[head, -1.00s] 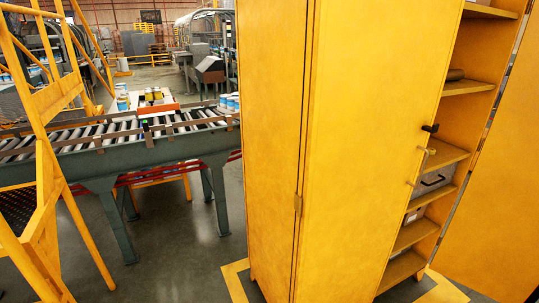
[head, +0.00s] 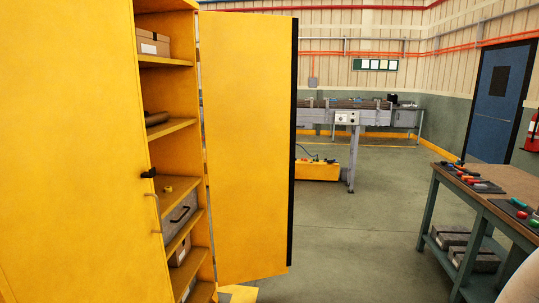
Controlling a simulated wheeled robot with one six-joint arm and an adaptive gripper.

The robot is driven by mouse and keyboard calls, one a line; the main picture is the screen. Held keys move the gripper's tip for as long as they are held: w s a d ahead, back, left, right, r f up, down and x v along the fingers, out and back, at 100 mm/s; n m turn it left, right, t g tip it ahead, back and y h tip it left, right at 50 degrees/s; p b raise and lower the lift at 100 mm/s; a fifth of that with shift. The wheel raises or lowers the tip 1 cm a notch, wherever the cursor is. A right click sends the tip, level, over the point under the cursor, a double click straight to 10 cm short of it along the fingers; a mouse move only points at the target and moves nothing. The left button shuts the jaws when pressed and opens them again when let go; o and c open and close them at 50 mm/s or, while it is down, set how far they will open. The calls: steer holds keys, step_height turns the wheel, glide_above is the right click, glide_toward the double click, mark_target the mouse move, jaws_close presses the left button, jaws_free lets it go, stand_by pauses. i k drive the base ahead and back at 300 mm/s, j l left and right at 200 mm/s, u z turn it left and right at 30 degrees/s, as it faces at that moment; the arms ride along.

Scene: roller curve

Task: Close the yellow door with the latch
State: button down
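A tall yellow cabinet fills the left side of the head view. Its left yellow door (head: 70,150) looks shut and carries a black latch (head: 149,173) and a thin metal handle (head: 156,218) at its right edge. Its right yellow door (head: 245,150) stands swung open, with a dark strip along its outer edge. The open gap between the doors shows shelves (head: 170,128). My gripper is not in view.
Shelves hold boxes (head: 153,44) and a grey case (head: 177,222). A workbench (head: 448,176) with coloured parts stands at the right, grey boxes beneath. Behind are a conveyor (head: 345,117), a low yellow unit (head: 317,171) and a blue door (head: 499,100). Floor between door and bench is clear.

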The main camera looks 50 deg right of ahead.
mark_target(248, 62)
steer(key=l+z, duration=0.1)
steer(key=z, duration=1.7)
steer(key=i+z, duration=0.4)
steer(key=i, duration=6.45)
steer(key=i+u, duration=0.35)
steer(key=i, duration=0.2)
steer(key=i+l+u, duration=0.35)
steer(key=i, duration=0.2)
steer(key=u, duration=3.8)
